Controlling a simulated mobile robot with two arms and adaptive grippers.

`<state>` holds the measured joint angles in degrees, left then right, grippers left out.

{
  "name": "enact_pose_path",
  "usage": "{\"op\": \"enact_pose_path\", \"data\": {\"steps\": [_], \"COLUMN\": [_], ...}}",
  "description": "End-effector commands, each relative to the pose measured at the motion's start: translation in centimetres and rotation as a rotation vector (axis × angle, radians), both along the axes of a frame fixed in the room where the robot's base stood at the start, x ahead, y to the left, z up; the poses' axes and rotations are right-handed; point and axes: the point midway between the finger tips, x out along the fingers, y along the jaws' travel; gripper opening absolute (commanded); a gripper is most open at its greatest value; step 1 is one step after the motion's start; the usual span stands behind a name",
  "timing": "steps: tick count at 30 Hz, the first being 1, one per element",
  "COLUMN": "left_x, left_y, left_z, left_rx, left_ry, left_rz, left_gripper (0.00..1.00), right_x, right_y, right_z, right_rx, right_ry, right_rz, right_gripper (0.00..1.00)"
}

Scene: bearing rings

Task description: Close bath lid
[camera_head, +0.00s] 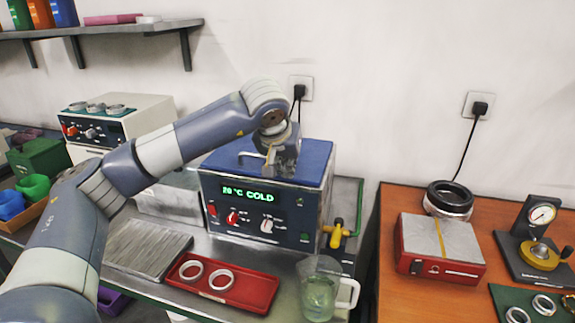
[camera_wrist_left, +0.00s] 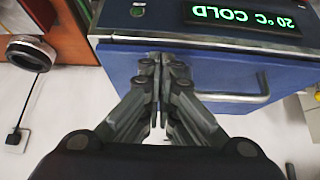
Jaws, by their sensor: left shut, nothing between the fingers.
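The bath (camera_head: 260,210) is a box with a dark front, red and white knobs and a green display reading 20 °C COLD. Its blue lid (camera_head: 312,158) lies flat over the top, and I see no gap under it. A metal handle (camera_head: 250,156) is on the lid; it also shows in the left wrist view (camera_wrist_left: 240,97). My left gripper (camera_wrist_left: 160,62) is shut and empty, over the lid beside the handle. In the head view it (camera_head: 282,165) hides part of the lid; whether it touches the lid I cannot tell. My right gripper is not in view.
A red tray (camera_head: 257,296) with two rings and a glass jug (camera_head: 320,290) stand in front of the bath. A yellow valve (camera_head: 336,233) is at its right side. A grey plate (camera_head: 150,248) lies left. A wooden table (camera_head: 390,290) with a red-based device (camera_head: 440,265) is right.

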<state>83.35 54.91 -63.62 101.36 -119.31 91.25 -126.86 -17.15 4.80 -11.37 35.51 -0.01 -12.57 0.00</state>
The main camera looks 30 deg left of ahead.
Motion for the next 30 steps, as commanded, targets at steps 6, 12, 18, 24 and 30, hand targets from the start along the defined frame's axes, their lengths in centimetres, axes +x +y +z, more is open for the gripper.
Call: {"op": "enact_pose_path", "data": {"steps": [6, 12, 18, 24, 30], "left_x": [-0.5, -3.5, -6.1, -7.3, -7.4], "left_y": [-0.8, -1.7, -2.3, -2.5, -2.6], "left_z": [3.8, 6.5, 9.1, 10.2, 10.4], "left_rx": [0.0, 0.0, 0.0, 0.0, 0.0], "left_ry": [-0.002, -0.006, -0.004, -0.001, 0.0], "left_rz": [-0.001, -0.003, -0.002, 0.0, 0.0], "left_gripper": [0.0, 0.0, 0.0, 0.0, 0.0], "right_x": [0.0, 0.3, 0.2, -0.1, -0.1], "right_y": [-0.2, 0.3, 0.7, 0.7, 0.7], "right_z": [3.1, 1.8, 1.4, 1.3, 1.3], "right_rx": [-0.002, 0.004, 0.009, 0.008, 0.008], "right_ry": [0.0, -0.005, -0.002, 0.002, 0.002], "right_rz": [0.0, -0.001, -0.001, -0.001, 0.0], "right_gripper": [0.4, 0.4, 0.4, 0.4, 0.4]}}
